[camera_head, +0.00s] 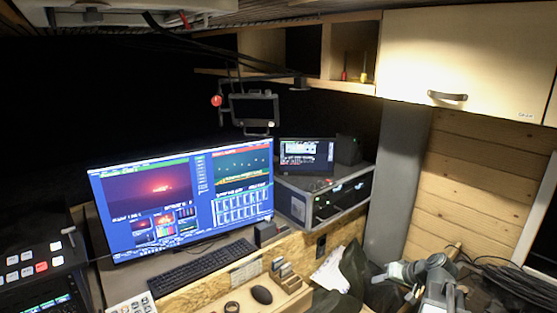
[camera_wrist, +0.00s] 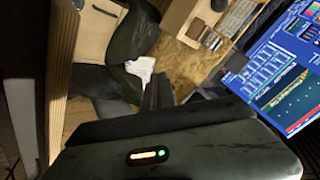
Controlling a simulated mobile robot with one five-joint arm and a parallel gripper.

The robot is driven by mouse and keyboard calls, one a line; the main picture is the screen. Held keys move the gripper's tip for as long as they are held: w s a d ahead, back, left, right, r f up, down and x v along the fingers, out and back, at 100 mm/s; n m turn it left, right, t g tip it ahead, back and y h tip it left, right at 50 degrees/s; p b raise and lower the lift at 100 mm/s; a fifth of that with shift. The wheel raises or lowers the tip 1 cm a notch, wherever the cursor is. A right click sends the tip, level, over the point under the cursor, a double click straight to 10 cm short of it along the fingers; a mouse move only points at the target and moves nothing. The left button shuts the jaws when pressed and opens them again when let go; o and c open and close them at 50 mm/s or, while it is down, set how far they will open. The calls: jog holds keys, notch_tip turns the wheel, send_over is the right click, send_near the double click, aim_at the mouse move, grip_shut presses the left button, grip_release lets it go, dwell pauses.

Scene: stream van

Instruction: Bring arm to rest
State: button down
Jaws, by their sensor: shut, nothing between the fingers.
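My gripper (camera_wrist: 157,88) shows in the wrist view as narrow dark fingers beyond a dark grey body with an orange and a green light. The fingers are together with nothing between them. They stand over the area beside the wooden desk. In the head view, grey jointed parts at the lower right look like my arm, but I cannot clearly make out the fingers there. White paper (camera_wrist: 141,68) and a dark bag-like shape (camera_wrist: 133,30) lie beyond the fingers.
A large monitor (camera_head: 150,200) and a keyboard (camera_head: 200,266) stand on the desk. A rack case (camera_head: 325,195) sits behind. A wall cabinet (camera_head: 465,60) hangs at upper right. Coiled cables (camera_head: 510,285) lie at the lower right.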

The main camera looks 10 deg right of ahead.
jog(key=w+a+f+n+g, duration=0.2)
jog(key=a+n+g, duration=0.1)
jog(key=a, duration=1.3)
jog(key=s+a+f+n+g+h, duration=0.1)
jog(key=s+a+f, duration=0.15)
jog(key=a, duration=0.45)
jog(key=s+a+f+n+g, duration=0.1)
jog(key=s+a+g, duration=0.15)
jog(key=a, duration=0.35)
jog(key=s+d+f+m+g+h, duration=0.1)
jog(key=s+d+h, duration=0.2)
jog(key=s, duration=0.2)
jog(key=shift+s+d+m, duration=0.2)
jog(key=shift+s+m, duration=0.1)
jog(key=shift+m, duration=0.1)
